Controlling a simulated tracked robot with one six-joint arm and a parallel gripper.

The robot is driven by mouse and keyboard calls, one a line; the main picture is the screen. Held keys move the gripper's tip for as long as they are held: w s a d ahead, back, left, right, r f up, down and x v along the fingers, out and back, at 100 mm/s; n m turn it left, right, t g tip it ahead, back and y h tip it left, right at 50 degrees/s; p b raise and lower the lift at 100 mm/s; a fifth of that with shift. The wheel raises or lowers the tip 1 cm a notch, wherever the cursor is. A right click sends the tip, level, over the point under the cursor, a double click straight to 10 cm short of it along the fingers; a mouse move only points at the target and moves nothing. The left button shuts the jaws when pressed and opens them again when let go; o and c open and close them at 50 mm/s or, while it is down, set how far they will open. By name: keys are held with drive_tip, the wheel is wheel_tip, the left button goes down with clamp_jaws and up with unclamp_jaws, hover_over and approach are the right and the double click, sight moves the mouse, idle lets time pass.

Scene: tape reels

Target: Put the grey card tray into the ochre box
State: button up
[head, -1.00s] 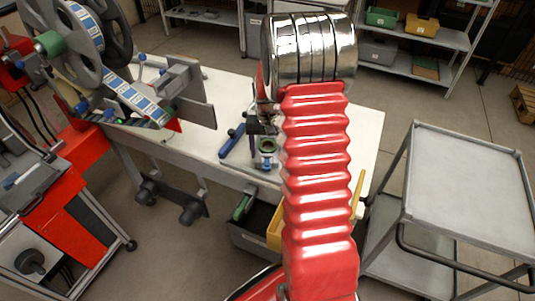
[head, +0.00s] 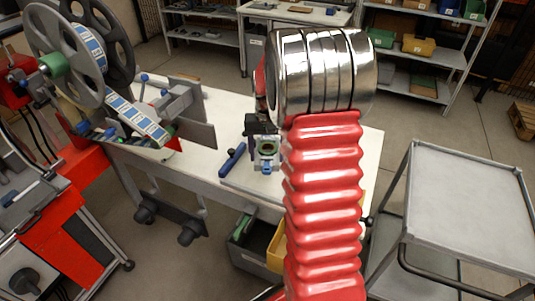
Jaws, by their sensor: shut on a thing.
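My gripper (head: 263,130) shows only in part, as a dark piece left of my red arm, over the white workbench. The arm hides much of it. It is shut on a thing. A flat pale grey edge (head: 250,190) below it at the bench front looks like the grey card tray, mostly hidden behind the arm. The ochre box (head: 276,248) stands low in front of the bench. Its left end shows beside my arm and the arm covers its middle.
A dark grey crate (head: 249,257) with green contents adjoins the ochre box on the left. A blue-handled tool (head: 232,160) lies on the bench (head: 205,162). A reel machine (head: 85,60) stands left, a grey trolley (head: 465,205) right. Another ochre box (head: 418,45) sits on the back shelf.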

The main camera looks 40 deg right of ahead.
drive_tip(key=s+a+f+m, duration=0.3)
drive_tip(key=s+a+m, duration=0.2)
drive_tip(key=s, duration=0.5)
drive_tip(key=s+a+f+m, duration=0.3)
drive_tip(key=s+a+m, duration=0.3)
drive_tip(key=s+m, duration=0.2)
drive_tip(key=shift+s+f, duration=0.2)
drive_tip(key=shift+s, duration=0.7)
